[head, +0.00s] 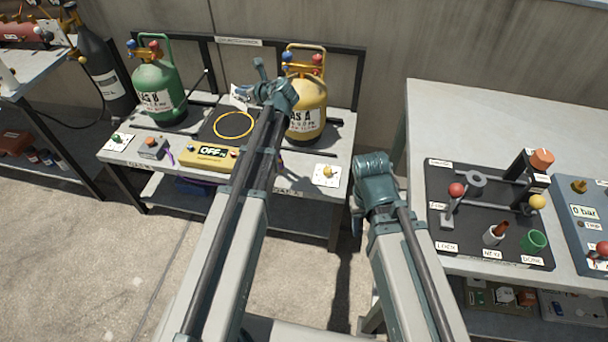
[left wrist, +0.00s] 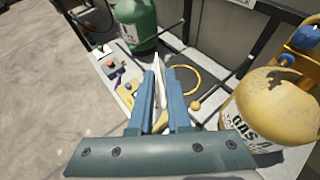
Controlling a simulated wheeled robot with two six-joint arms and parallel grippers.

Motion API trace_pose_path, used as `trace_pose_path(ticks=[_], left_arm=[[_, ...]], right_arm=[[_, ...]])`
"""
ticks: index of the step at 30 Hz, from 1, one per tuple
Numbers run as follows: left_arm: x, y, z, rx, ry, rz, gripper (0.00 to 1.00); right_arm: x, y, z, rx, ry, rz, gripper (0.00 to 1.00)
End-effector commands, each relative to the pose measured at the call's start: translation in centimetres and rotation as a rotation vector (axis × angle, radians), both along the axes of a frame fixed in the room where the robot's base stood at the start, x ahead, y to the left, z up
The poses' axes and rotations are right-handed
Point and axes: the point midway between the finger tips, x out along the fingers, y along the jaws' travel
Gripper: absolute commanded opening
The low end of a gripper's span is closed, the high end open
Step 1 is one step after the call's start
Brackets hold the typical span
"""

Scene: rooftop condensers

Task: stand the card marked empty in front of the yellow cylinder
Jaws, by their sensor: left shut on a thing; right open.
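The yellow cylinder (head: 309,107), labelled GAS A, stands at the right back of the work table; in the left wrist view (left wrist: 262,112) it is close at the right. My left gripper (head: 259,76) is just left of its upper part, above the table. In the left wrist view my left gripper (left wrist: 161,76) is shut on a thin white card (left wrist: 157,66), seen nearly edge-on. The card's edge also shows in the head view (head: 239,91); its marking cannot be read. My right gripper (head: 357,214) is open and empty, low between the two tables, partly hidden by its wrist.
A green cylinder (head: 158,88) stands at the left back. A yellow ring (head: 233,125) lies on a dark mat, with a yellow OFF block (head: 209,157) in front. A small plate with a yellow knob (head: 327,174) sits at the front right. The right table (head: 480,110) holds a dark fixture board (head: 470,225).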

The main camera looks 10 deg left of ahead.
Motion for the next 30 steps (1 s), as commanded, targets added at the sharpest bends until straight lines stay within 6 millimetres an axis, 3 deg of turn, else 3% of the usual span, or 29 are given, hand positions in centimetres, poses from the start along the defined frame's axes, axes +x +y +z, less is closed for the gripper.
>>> trace_pose_path(ticks=[1, 8, 15, 22, 30], left_arm=[[1.6, -1.1, -3.2, -0.001, 0.002, 0.026, 0.0], [4.7, -5.8, -10.1, 0.0, 0.004, 0.181, 0.0], [7.0, -11.7, -16.7, 0.012, 0.002, 0.345, 0.0], [7.9, -16.7, -20.8, 0.025, -0.002, 0.466, 0.0], [7.9, -19.0, -22.1, 0.032, -0.003, 0.521, 0.0]], right_arm=[[0.0, 0.0, -3.2, -0.001, 0.0, 0.0, 0.5], [0.0, -0.1, -10.0, -0.003, -0.001, 0.002, 0.5], [0.0, -0.1, -16.9, -0.004, -0.002, 0.003, 0.5], [0.1, -0.1, -21.3, -0.006, -0.003, 0.004, 0.5], [0.1, -0.1, -22.7, -0.007, -0.003, 0.006, 0.5]])
